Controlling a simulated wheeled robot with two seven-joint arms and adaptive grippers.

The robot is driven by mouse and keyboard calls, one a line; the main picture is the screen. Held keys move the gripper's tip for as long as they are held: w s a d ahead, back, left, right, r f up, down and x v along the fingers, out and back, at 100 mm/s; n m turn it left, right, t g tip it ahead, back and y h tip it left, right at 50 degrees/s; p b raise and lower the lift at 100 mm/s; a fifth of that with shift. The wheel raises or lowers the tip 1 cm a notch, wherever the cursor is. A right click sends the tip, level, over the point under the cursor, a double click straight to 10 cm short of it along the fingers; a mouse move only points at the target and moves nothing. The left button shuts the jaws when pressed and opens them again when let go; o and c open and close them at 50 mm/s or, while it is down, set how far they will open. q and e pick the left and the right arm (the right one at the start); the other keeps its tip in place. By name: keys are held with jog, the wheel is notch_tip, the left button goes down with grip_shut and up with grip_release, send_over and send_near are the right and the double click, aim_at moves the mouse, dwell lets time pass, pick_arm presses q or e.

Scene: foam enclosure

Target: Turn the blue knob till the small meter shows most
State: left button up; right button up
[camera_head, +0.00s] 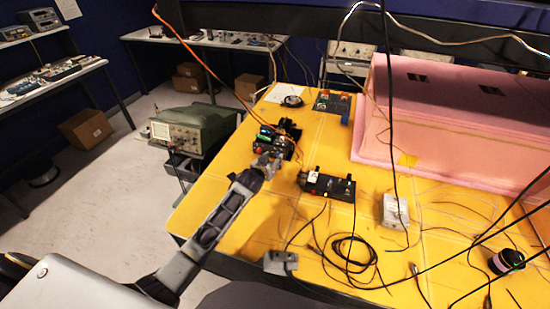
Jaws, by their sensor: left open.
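My left arm reaches in from the lower left over the yellow table (215,195). Its gripper (268,160) is open at the near side of a small dark device (276,140) with green and bluish spots. I cannot tell if it touches it. A blue knob cannot be made out for certain; the device is small and partly hidden by the gripper. A black box (330,186) to the right has a small pale face (313,177), perhaps a meter, and a green light. No reading is legible. My right gripper is not in view.
A pink foam enclosure (450,125) fills the table's right back. A silver box (395,211), a grey box (280,262) and loose black cables (350,250) lie at the front. An orange cable runs to the dark device. A green oscilloscope (195,128) stands beyond the left edge.

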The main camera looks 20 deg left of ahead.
aim_at(276, 156)
pick_arm(q)
jog(key=shift+x, duration=1.55)
jog(key=shift+c, duration=0.2)
grip_shut()
